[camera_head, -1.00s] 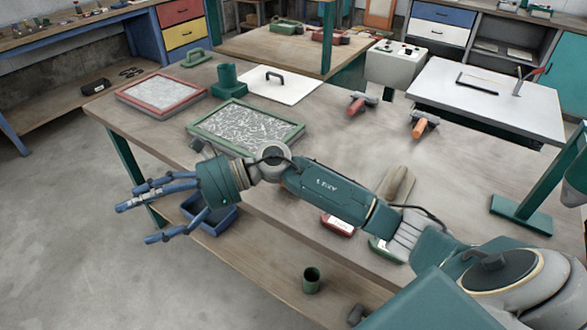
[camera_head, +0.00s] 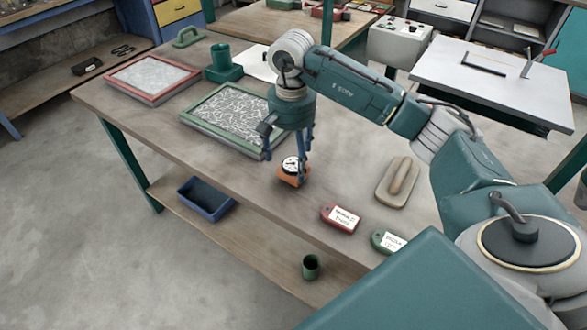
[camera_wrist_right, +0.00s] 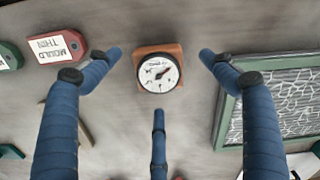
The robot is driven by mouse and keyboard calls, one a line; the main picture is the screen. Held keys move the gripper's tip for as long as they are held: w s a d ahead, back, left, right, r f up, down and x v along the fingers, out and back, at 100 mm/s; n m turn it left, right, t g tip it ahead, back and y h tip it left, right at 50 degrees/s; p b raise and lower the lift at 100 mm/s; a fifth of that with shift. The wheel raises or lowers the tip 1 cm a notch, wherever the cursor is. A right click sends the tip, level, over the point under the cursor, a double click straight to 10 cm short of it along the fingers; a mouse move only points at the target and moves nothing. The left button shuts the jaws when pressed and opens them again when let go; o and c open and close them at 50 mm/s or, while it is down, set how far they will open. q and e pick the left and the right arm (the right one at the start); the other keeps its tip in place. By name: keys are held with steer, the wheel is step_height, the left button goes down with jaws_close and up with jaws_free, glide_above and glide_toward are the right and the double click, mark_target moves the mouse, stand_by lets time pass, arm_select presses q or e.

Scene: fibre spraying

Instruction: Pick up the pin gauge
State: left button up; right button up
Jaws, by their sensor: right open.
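The pin gauge (camera_head: 291,172) is a small orange-brown block with a round white dial, lying on the workbench near its front edge. It also shows in the right wrist view (camera_wrist_right: 158,70), dial facing the camera, at the top middle. My right gripper (camera_head: 294,158) points down right above and behind the gauge, its blue fingers partly overlapping it in the head view. In the right wrist view the fingers (camera_wrist_right: 160,75) are spread on either side of the gauge and below it, with gaps visible. The right gripper is open and empty. My left gripper is not in view.
A green-framed tray (camera_head: 228,152) of fibre lies left of the gauge. A red tag (camera_head: 340,218), a green tag (camera_head: 388,242) and a beige float (camera_head: 397,182) lie to the right. A blue bin (camera_head: 207,199) and green cup (camera_head: 311,267) stand on the lower shelf.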

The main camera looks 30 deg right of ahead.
mark_target(293, 164)
step_height(293, 164, down, 4)
steer(key=shift+s+d+f+p, duration=0.1)
steer(key=shift+s+p, duration=0.05)
steer(key=shift+p, duration=0.9)
steer(key=shift+f, duration=0.65)
steer(key=c, duration=1.8)
steer(key=shift+r, duration=0.15)
